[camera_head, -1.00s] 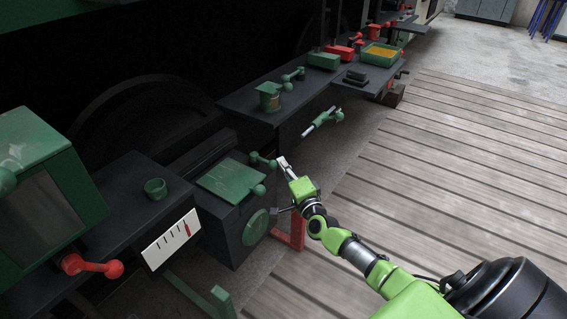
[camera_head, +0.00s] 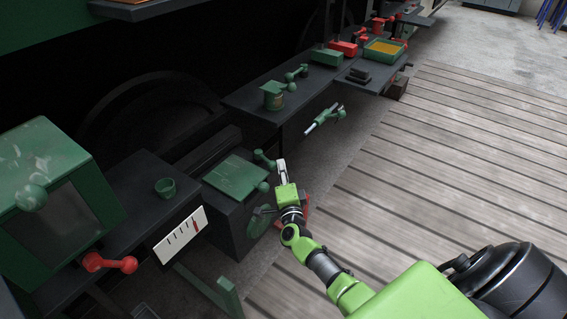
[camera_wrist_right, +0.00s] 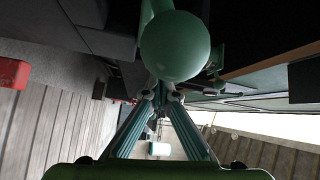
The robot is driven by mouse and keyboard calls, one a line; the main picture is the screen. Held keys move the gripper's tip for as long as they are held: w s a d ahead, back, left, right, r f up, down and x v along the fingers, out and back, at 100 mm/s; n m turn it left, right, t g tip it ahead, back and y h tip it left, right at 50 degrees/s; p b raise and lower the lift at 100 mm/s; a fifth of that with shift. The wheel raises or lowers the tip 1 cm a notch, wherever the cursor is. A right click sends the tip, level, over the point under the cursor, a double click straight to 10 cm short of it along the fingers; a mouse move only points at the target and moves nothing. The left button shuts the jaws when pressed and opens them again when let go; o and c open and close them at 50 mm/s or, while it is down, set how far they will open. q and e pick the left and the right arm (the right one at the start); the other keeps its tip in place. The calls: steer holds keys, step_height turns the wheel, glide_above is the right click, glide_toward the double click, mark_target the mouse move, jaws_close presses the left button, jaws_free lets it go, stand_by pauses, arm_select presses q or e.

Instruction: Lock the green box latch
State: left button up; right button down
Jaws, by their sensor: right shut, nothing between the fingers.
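A dark box with a green lid (camera_head: 236,177) stands at the centre of the head view. A green ball-ended lever (camera_head: 264,159) is at the lid's far right corner, and a green ball (camera_head: 263,187) is at its near right corner. My right gripper (camera_head: 281,164) is shut and empty, just right of the lever. In the right wrist view a large green ball (camera_wrist_right: 175,46) is close in front of the shut fingers (camera_wrist_right: 163,92); I cannot tell whether they touch. The box lid is hard to make out there. My left gripper is not in view.
A green-framed case (camera_head: 48,165) and a red-handled lever (camera_head: 108,263) stand at the left. A white gauge plate (camera_head: 180,235) is left of the box. A bench with a green cup (camera_head: 273,97) lies beyond. The plank floor (camera_head: 430,190) on the right is clear.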

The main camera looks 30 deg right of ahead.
arm_select(q)
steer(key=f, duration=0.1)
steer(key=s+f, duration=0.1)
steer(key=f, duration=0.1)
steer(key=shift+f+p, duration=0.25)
steer(key=shift+p, duration=0.15)
arm_select(e)
steer(key=shift+s+a+m+g+h, duration=0.2)
steer(key=shift+a+m+g+h, duration=0.4)
steer(key=shift+a+h, duration=0.5)
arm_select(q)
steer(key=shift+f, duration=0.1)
arm_select(e)
steer(key=shift+a, duration=0.25)
steer(key=shift+d, duration=0.1)
